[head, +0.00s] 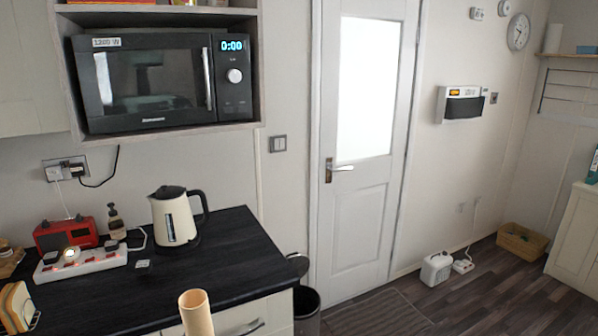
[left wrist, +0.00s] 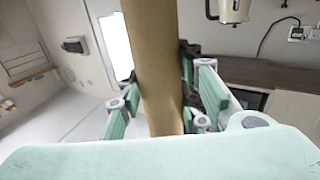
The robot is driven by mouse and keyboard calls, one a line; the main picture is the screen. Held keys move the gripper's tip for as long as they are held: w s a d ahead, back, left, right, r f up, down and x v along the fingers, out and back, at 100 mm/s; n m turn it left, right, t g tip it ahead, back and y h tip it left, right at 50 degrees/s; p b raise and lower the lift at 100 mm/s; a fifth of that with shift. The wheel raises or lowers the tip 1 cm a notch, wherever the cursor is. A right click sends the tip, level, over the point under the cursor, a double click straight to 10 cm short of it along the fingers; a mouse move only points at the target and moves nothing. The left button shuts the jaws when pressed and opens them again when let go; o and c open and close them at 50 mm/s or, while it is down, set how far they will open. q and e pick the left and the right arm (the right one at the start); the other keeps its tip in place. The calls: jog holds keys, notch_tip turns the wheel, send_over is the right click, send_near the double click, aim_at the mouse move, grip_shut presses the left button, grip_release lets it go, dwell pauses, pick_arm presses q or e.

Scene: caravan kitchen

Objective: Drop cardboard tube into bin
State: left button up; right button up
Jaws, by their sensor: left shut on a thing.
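The cardboard tube (head: 197,312) is a plain tan cylinder. It stands upright at the bottom of the head view, in front of the counter, with its open top end showing. In the left wrist view the tube (left wrist: 153,50) runs down between the fingers of my left gripper (left wrist: 162,95), which is shut on it. My left gripper is below the head view's edge. The dark bin (head: 307,312) stands on the floor just past the counter's right end, to the right of the tube; its lower part is cut off. My right gripper is in neither view.
The dark counter (head: 235,255) holds a cream kettle (head: 175,218), a red radio (head: 66,234) and a white power strip (head: 82,262). A drawer handle (head: 243,328) sticks out below. A closed door (head: 360,220) is behind the bin. The floor to the right is mostly clear.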

pick_arm(q)
jog(key=shift+s+a+f+n+y+b, duration=0.4)
jog(key=shift+s+a+f+y, duration=0.2)
jog(key=shift+s+a+f, duration=0.5)
jog(key=shift+s+a, duration=0.1)
